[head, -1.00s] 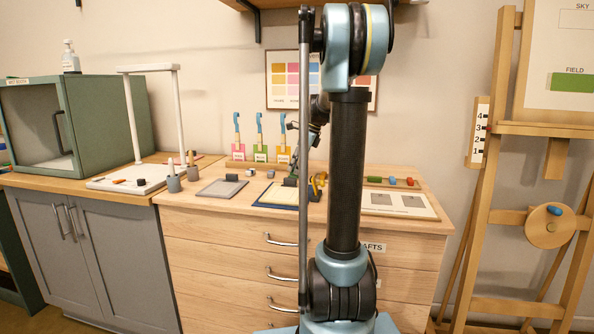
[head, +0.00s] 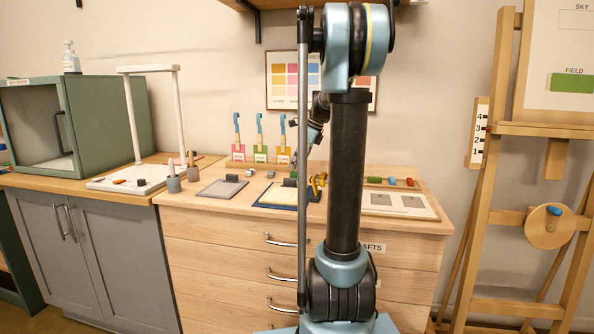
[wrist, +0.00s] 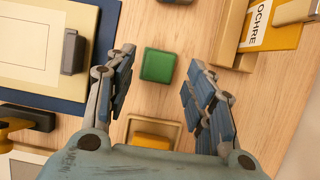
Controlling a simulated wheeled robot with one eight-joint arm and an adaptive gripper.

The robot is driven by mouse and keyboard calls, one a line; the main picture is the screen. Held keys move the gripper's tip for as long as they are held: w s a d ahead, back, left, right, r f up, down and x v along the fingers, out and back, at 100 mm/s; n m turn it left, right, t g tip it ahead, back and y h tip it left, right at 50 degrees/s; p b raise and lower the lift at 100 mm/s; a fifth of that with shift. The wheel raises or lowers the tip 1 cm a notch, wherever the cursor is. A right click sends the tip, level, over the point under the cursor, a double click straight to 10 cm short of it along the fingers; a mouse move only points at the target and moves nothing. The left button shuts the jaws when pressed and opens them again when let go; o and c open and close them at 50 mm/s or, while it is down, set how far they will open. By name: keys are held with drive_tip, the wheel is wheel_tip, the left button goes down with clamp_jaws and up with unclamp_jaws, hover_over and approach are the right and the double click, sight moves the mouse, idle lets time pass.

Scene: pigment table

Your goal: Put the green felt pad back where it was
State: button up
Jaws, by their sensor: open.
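A green square block (wrist: 158,66), which looks like the felt pad, lies on the bare wooden top in the wrist view. My gripper (wrist: 162,58) is open, with one finger on each side of the block and a gap on both sides. I cannot tell how high the fingertips are above it. Nothing is held. A shallow wooden frame with a yellow piece (wrist: 152,135) in it is just below the block in that view.
The ochre-labelled rack (wrist: 270,25) stands close to my right finger. A blue mat (wrist: 70,107) with a cream sheet and grey block lies left. In the head view, green (head: 374,180), blue and red blocks lie at the back right, behind a board with two grey squares (head: 398,212).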

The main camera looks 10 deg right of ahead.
drive_tip(key=v, duration=0.9)
drive_tip(key=shift+d+r, duration=0.15)
drive_tip(key=shift+s, duration=0.1)
